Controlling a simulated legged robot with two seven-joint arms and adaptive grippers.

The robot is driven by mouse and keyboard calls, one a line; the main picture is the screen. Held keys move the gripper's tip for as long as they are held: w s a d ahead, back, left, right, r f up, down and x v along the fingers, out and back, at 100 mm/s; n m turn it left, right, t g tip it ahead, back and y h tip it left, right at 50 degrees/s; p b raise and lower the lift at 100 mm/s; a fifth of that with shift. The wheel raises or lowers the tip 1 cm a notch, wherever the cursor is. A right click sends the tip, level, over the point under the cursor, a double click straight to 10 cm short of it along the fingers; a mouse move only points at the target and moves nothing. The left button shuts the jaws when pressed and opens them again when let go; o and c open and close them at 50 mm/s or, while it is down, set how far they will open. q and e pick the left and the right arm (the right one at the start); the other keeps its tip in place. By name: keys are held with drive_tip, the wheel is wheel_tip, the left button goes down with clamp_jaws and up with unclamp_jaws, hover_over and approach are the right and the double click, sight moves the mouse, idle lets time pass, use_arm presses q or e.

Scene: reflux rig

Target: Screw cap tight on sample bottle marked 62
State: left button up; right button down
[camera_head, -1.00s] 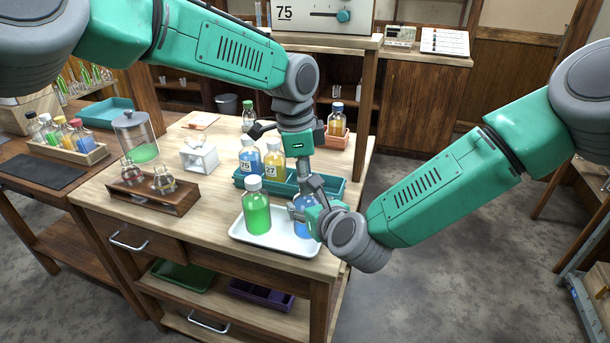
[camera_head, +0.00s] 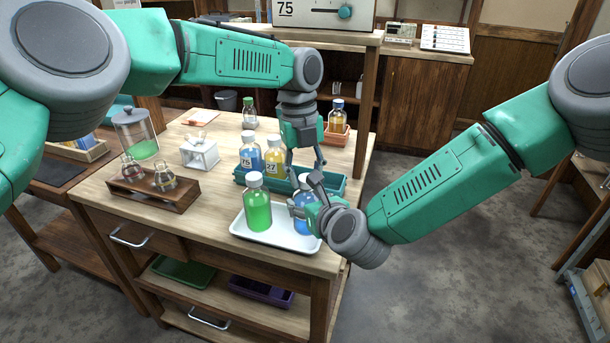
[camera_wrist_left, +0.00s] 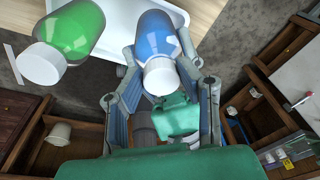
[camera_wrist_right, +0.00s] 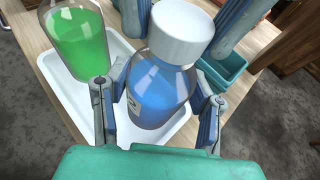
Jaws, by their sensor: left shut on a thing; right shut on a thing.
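A blue sample bottle (camera_head: 302,228) stands upright on the white tray (camera_head: 250,235), with a white cap (camera_wrist_right: 180,32) on its neck. Part of a label shows at its left edge in the right wrist view, but its number is unreadable. My right gripper (camera_wrist_right: 158,100) is shut around the bottle's body from the side. My left gripper (camera_wrist_left: 160,72) comes from above, with its fingers on both sides of the white cap, shut on it. In the head view my left gripper (camera_head: 306,168) and the right one hide much of the bottle and cap.
A green bottle (camera_head: 258,210) stands on the tray, left of the blue one. Behind is a green rack (camera_head: 330,187) with bottles marked 75 (camera_head: 250,153) and 27 (camera_head: 274,157). A wooden flask holder (camera_head: 153,192) stands left; the front-left tabletop is clear.

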use_arm(q)
drive_tip(key=m, duration=0.4)
drive_tip(key=shift+w+y, duration=0.15)
drive_tip(key=shift+y, duration=0.15)
drive_tip(key=m, duration=0.4)
drive_tip(key=shift+d, duration=0.1)
drive_tip(key=o, duration=0.7)
drive_tip(key=shift+r, duration=0.1)
